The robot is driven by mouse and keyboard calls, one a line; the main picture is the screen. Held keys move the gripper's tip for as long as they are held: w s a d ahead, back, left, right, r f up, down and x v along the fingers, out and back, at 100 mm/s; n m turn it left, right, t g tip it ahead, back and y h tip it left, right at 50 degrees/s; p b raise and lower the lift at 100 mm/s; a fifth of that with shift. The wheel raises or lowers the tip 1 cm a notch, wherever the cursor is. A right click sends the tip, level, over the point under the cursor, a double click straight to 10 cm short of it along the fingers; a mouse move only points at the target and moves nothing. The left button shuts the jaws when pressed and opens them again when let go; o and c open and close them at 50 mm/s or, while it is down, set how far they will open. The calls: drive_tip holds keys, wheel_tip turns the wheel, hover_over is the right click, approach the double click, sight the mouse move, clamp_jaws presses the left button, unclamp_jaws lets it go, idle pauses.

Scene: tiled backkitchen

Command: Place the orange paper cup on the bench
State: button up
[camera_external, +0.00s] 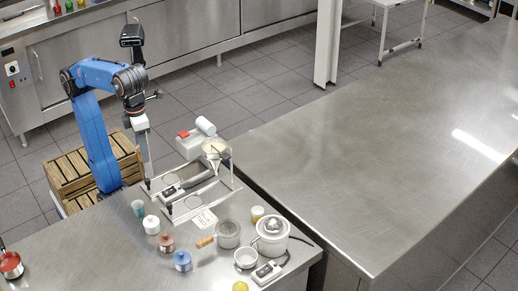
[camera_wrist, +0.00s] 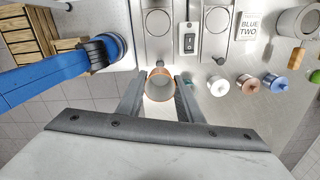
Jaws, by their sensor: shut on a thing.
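The orange paper cup (camera_wrist: 160,86) is between the two fingers of my gripper (camera_wrist: 160,97) in the wrist view, with its round open mouth facing the camera. The fingers are shut on its sides. In the external view my gripper (camera_external: 147,168) points down beside the rack at the back left of the steel bench (camera_external: 110,245); I cannot make out the cup there. A second, wide, empty steel bench (camera_external: 370,140) stands at the right.
A metal rack (camera_external: 232,180) with ring holders and a switch box (camera_wrist: 189,42) is close by. The bench's front left is mostly free.

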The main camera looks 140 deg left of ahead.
drive_tip(key=s+d+f+m, duration=0.1)
drive_tip(key=d+f+m, duration=0.3)
drive_tip(key=d+m, duration=0.3)
drive_tip(key=shift+s+d+f, duration=0.1)
drive_tip(key=shift+d+f, duration=0.15)
drive_tip(key=shift+f, duration=1.45)
drive_tip(key=shift+w+d+f, duration=0.1)
drive_tip(key=shift+d+f, duration=0.1)
drive_tip(key=shift+f, duration=1.45)
drive_tip(key=shift+s+d+f, duration=0.1)
drive_tip(key=shift+d+f, duration=0.15)
drive_tip(key=shift+f, duration=1.45)
drive_tip(key=o, duration=1.1)
drive_tip(key=shift+f, duration=0.15)
wheel_tip(320, 180, up, 12)
drive_tip(key=shift+r, duration=0.15)
